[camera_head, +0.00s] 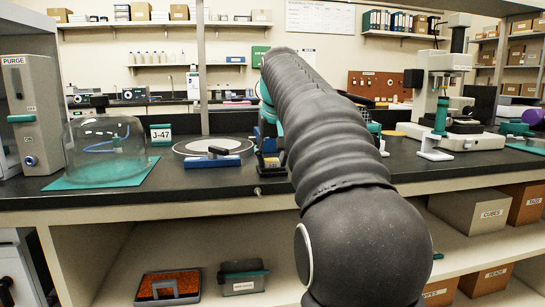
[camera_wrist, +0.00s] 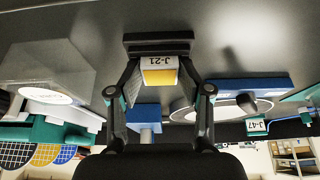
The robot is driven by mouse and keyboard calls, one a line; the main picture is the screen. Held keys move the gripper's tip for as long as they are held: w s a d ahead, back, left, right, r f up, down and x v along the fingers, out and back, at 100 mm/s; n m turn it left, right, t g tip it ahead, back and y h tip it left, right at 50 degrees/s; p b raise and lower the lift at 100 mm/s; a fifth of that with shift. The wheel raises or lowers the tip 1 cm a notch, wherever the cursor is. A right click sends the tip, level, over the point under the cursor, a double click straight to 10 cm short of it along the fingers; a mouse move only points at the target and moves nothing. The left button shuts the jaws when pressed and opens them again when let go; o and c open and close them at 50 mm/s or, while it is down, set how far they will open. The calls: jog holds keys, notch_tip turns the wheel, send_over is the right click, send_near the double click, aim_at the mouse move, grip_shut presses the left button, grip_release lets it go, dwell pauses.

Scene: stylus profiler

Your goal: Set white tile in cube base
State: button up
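My gripper (camera_wrist: 161,72) shows in the wrist view, which is upside down. Its two dark fingers stand apart on either side of a small piece labelled J-21 (camera_wrist: 159,63) with a yellow face. I cannot tell whether the fingertips touch it. The piece adjoins a wide dark block (camera_wrist: 158,43) at the bench. I cannot make out a white tile. I cannot tell whether the J-21 piece is the cube base.
A glass dome (camera_head: 104,150) on a teal mat stands at the left of the bench. Near it are the J-47 tag (camera_head: 161,134) and a round plate with a blue block (camera_head: 212,158). A white instrument (camera_head: 440,100) stands at the right.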

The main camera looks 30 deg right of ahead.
jog(key=shift+o, duration=0.4)
jog(key=shift+w+f, duration=0.1)
jog(key=shift+f, duration=0.8)
jog(key=shift+r, duration=0.3)
jog(key=shift+r, duration=0.25)
jog(key=p+v, duration=0.3)
jog(key=v, duration=1)
jog(key=shift+w+d, duration=0.15)
jog(key=shift+w, duration=0.15)
jog(key=s+a+f+n, duration=0.1)
jog(key=s+a+f, duration=0.4)
jog(key=s+f, duration=0.3)
jog(key=s+a+f+n+y, duration=0.1)
jog(key=s+a+f, duration=0.4)
jog(key=f, duration=0.9)
jog(key=s+a+f+n+t, duration=0.1)
jog(key=s+a+f, duration=0.4)
jog(key=s+f, duration=0.5)
jog(key=shift+s+f, duration=0.35)
jog(key=shift+f, duration=0.35)
